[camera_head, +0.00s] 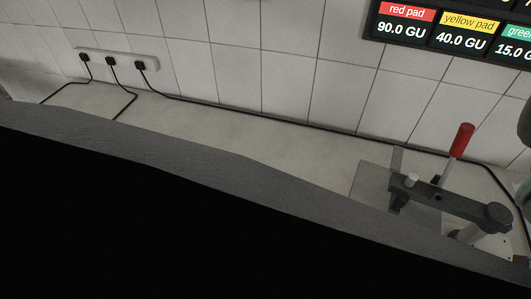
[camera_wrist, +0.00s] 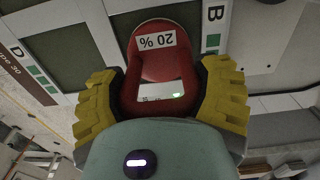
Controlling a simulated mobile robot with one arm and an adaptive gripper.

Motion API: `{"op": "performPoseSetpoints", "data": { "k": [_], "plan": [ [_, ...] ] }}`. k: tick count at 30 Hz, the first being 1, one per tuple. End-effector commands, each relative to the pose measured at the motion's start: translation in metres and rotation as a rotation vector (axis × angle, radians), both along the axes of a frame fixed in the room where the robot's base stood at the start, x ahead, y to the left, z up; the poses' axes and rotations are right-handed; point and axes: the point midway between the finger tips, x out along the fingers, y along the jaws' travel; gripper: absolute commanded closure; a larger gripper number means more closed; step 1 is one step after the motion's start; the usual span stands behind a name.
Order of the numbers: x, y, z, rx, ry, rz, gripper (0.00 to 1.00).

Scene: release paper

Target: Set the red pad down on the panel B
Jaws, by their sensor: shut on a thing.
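In the wrist view, my gripper (camera_wrist: 160,85) has two yellow ridged fingers closed on both sides of the red pad (camera_wrist: 187,45). The pad has a rounded end and a white label reading "20 %", upside down in this view. A second pale patch with a small green light shows lower on it. Panel B (camera_wrist: 125,22), a dark greyish-green face with a "B" label on its right, lies behind the pad. The pad overlaps it in the picture; I cannot tell whether they touch. In the head view neither my gripper nor the pad shows.
In the wrist view, a panel marked "D" (camera_wrist: 15,52) is at the left. In the head view, a metal device with a red-handled lever (camera_head: 461,140) stands at the right of the counter (camera_head: 230,130). A power strip (camera_head: 115,60) with cables is on the tiled wall.

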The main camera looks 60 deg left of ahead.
Motion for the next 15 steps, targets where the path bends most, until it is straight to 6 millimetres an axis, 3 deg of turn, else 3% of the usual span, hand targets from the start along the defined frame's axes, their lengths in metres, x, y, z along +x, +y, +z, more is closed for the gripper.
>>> {"op": "performPoseSetpoints", "data": {
  "k": [8, 9, 15],
  "plan": [
    [0.0012, -0.0002, -0.0016, -0.001, -0.004, -0.002, 0.74],
    [0.0008, 0.0000, -0.0023, -0.001, -0.004, -0.002, 0.26],
    [0.0005, 0.0002, -0.0024, 0.000, -0.003, -0.001, 0.06]
  ]
}}
